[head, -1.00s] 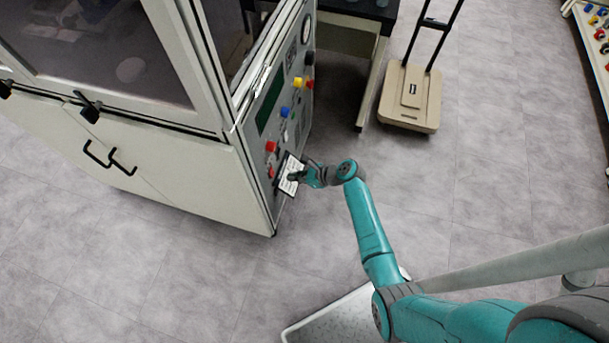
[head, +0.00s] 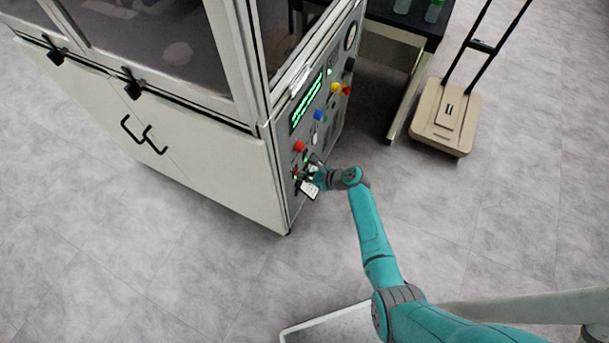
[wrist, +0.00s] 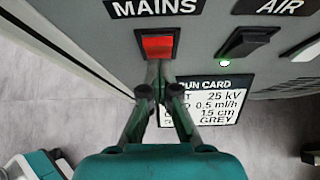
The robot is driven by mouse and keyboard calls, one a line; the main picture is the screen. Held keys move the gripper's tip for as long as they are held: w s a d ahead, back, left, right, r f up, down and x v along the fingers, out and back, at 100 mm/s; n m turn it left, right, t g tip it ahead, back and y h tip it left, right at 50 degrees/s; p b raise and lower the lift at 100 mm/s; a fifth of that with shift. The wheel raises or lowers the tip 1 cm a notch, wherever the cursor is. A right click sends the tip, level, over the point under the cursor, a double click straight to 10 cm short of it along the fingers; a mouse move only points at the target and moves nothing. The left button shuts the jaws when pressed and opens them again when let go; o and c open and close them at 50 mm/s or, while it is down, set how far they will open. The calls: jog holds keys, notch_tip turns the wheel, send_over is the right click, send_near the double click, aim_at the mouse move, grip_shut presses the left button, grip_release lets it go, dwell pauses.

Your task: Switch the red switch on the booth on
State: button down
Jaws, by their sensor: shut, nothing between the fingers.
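The red switch (wrist: 158,46) sits in a dark frame under the word MAINS on the grey booth panel, in the wrist view. My gripper (wrist: 158,68) is shut and empty, its fingertips together at the lower edge of the red switch. They look to be touching it or very close; the tips hide part of its lower edge. In the head view my gripper (head: 304,178) is at the lower front corner of the panel of the booth (head: 215,165). The panel's display (head: 308,103) shows bright green text.
A black switch (wrist: 248,42) under AIR has a lit green lamp (wrist: 225,63) beside it. A run card (wrist: 215,100) is below, partly behind my gripper. Red (head: 300,146) and blue (head: 318,115) buttons are above. A beige trolley (head: 447,117) stands at right; open floor lies between.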

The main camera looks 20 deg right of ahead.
jog(key=shift+w+a+r, duration=0.1)
jog(key=shift+w+a, duration=0.15)
jog(key=shift+a, duration=0.05)
jog(key=shift+w+r, duration=0.2)
jog(key=shift+r, duration=0.7)
jog(key=s+d+r, duration=0.1)
jog(key=s+d, duration=0.9)
jog(key=shift+s, duration=0.25)
